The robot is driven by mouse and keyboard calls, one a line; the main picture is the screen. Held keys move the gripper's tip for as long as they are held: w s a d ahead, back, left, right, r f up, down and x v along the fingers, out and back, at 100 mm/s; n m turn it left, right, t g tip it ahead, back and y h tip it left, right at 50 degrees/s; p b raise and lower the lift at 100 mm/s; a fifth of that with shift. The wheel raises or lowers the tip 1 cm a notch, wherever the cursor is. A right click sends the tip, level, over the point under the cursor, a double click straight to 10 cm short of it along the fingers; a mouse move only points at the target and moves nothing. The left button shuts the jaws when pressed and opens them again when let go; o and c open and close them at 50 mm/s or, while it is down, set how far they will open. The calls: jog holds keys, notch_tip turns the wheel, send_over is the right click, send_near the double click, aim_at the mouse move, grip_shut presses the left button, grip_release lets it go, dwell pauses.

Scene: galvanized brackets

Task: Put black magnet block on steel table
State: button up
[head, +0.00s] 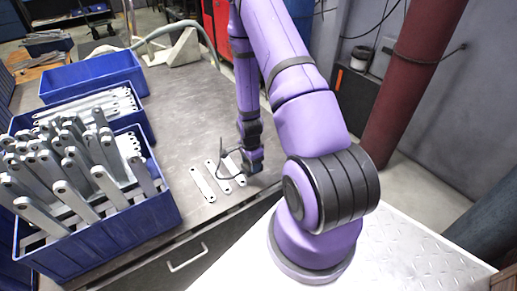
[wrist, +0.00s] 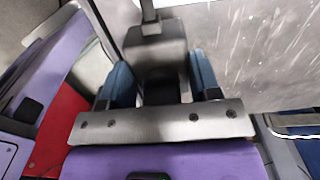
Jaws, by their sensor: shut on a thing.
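My gripper (head: 252,166) is low over the front right edge area of the grey steel table (head: 172,120), just right of the flat brackets. In the wrist view its two blue fingers (wrist: 161,78) are closed on the sides of a dark block with a narrow stem, which I take to be the black magnet block (wrist: 155,50). In the head view the block is too small and covered to make out. I cannot tell whether it touches the tabletop. Scratched grey surface shows beside it in the wrist view.
Several flat galvanized brackets (head: 203,184) lie left of my gripper. Blue bins of brackets (head: 150,213) fill the table's left side, with an emptier blue bin (head: 92,76) behind. A pale stand with a hose (head: 184,50) is at the back. The middle is clear.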

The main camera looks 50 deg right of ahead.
jog(key=w+d, duration=0.1)
jog(key=d, duration=0.2)
jog(key=w+d, duration=0.1)
jog(key=d, duration=0.3)
jog(key=w+d+f, duration=0.1)
jog(key=d, duration=0.2)
jog(key=shift+d, duration=0.25)
jog(key=shift+w+d+f, duration=0.1)
jog(key=shift+d+f, duration=0.1)
jog(key=shift+f, duration=0.45)
jog(key=shift+d+f, duration=0.15)
jog(key=shift+f, duration=1)
jog(key=shift+f, duration=0.1)
jog(key=o, duration=1.4)
jog(key=shift+c, duration=0.2)
